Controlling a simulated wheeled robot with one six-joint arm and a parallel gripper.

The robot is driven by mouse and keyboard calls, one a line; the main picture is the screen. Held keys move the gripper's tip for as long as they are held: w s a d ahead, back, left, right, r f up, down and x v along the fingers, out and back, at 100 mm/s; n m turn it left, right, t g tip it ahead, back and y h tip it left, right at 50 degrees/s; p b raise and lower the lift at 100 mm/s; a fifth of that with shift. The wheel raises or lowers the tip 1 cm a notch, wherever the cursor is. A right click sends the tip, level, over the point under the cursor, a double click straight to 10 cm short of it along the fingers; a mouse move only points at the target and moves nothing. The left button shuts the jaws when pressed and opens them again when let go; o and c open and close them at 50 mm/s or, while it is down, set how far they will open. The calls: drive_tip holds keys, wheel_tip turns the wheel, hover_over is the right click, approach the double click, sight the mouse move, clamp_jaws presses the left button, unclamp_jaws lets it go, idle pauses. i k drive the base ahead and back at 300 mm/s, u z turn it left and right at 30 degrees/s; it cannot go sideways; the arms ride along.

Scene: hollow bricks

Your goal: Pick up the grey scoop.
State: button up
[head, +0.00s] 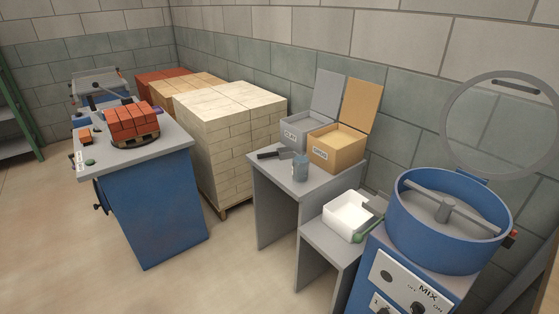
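A small grey tool with a dark handle, which looks like the grey scoop (286,153), lies on the grey table (262,185) in the head view. Its dark handle points left, and its head is close to the grey box. My gripper is not in view.
Behind the scoop stand an open grey box (293,133) and an open tan box (336,153), lids raised. A lower stand holds a white tub (347,215) with a green-handled tool (368,235). A blue mixer (445,225) stands right. Floor is clear at front left.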

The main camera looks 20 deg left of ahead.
sight(277, 155)
drive_tip(key=z, duration=0.25)
drive_tip(key=k, duration=0.25)
drive_tip(key=u, duration=1.5)
drive_tip(key=i, duration=0.75)
drive_tip(key=u, duration=0.7)
drive_tip(key=i, duration=0.8)
drive_tip(key=z, duration=0.65)
drive_tip(key=i, duration=0.95)
drive_tip(key=z, duration=0.75)
